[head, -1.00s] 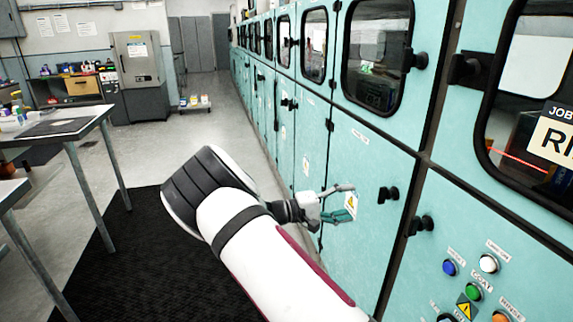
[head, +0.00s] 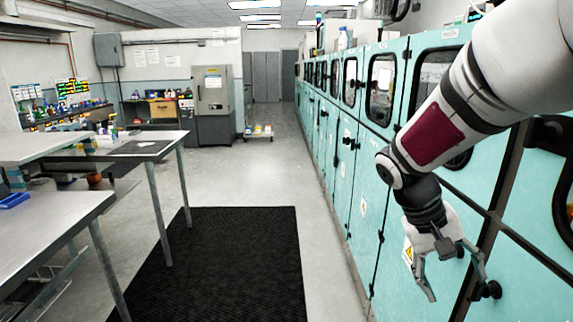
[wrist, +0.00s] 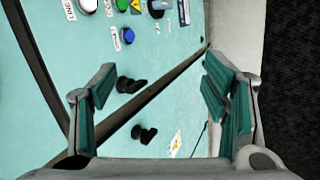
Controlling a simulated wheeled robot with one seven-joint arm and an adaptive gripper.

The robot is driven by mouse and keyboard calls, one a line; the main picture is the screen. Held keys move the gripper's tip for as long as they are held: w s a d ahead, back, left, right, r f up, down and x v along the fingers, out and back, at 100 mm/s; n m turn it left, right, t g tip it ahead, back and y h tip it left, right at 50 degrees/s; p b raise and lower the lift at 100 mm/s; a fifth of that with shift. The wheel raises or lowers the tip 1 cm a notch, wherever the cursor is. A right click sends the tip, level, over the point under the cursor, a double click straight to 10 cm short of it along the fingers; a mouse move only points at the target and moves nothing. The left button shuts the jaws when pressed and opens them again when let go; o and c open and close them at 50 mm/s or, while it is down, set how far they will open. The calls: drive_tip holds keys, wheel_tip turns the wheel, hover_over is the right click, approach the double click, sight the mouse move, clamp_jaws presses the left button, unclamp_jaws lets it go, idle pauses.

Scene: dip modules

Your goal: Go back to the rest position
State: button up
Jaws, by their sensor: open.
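My gripper (head: 455,285) hangs from my bent arm at the right of the head view, fingers pointing down in front of the teal cabinet row (head: 343,175). In the wrist view my gripper (wrist: 168,110) shows its two teal-padded fingers wide apart with nothing between them. Beyond the fingers are a cabinet front (wrist: 95,60) and two black door knobs (wrist: 130,85). I cannot tell the exact gap between the fingertips and the cabinet.
The wrist view shows a blue button (wrist: 128,35) and other panel buttons. A black mat (head: 225,262) lies on the open floor. Metal tables (head: 40,238) stand at the left. A grey cabinet (head: 212,90) and a low cart (head: 258,131) stand farther back.

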drive_tip(key=s+a+r+n+t+y+p, duration=0.1)
drive_tip(key=s+a+r+t+y, duration=0.2)
drive_tip(key=s, duration=0.6)
drive_tip(key=s+a+r+n+t+y+p, duration=0.1)
drive_tip(key=s+a+r+t+y+p, duration=0.1)
drive_tip(key=s+a+r, duration=0.4)
drive_tip(key=shift+s+a+r+t+y, duration=0.4)
drive_tip(key=shift+s+a+t, duration=0.15)
drive_tip(key=shift+s, duration=1.5)
